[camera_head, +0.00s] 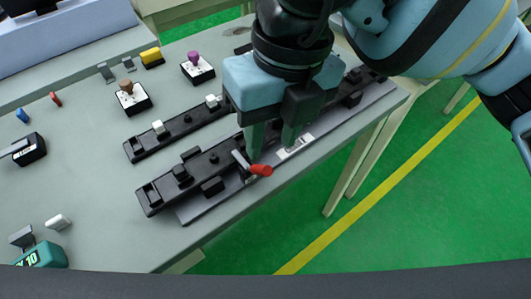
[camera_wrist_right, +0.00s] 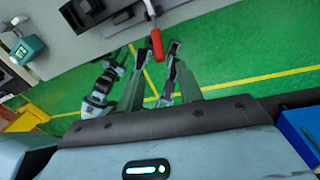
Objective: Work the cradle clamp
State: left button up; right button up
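The cradle clamp's red-tipped lever (camera_head: 261,170) stands at the front edge of the long black cradle (camera_head: 165,190), near its middle. The red handle also shows in the right wrist view (camera_wrist_right: 157,45), just beyond and roughly between my fingertips. My right gripper (camera_head: 271,150) is open, pointing down over the cradle, with its two greenish fingers apart. It appears close to the handle; I cannot tell whether they touch. The gripper and wrist hide part of the cradle behind them. In the right wrist view the gripper (camera_wrist_right: 160,76) holds nothing. My left gripper is not in view.
A second black strip (camera_head: 150,145) lies behind the cradle. Brown-knobbed (camera_head: 127,87) and purple-knobbed (camera_head: 194,57) devices and a yellow-topped block (camera_head: 151,56) stand further back. A teal device (camera_head: 42,257) sits at front left. The grey table (camera_head: 85,140) ends just in front of the cradle.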

aim_at(266, 170)
jog(key=shift+s+a+f, duration=0.1)
jog(key=shift+a+f, duration=0.05)
jog(key=shift+f, duration=1.15)
jog(key=shift+s+a+f, duration=0.1)
jog(key=shift+a+f, duration=0.05)
jog(key=shift+f, duration=1.15)
jog(key=shift+s+a+f, duration=0.1)
jog(key=shift+a+f, duration=0.05)
jog(key=shift+f, duration=1.15)
jog(key=shift+c, duration=0.2)
grip_shut()
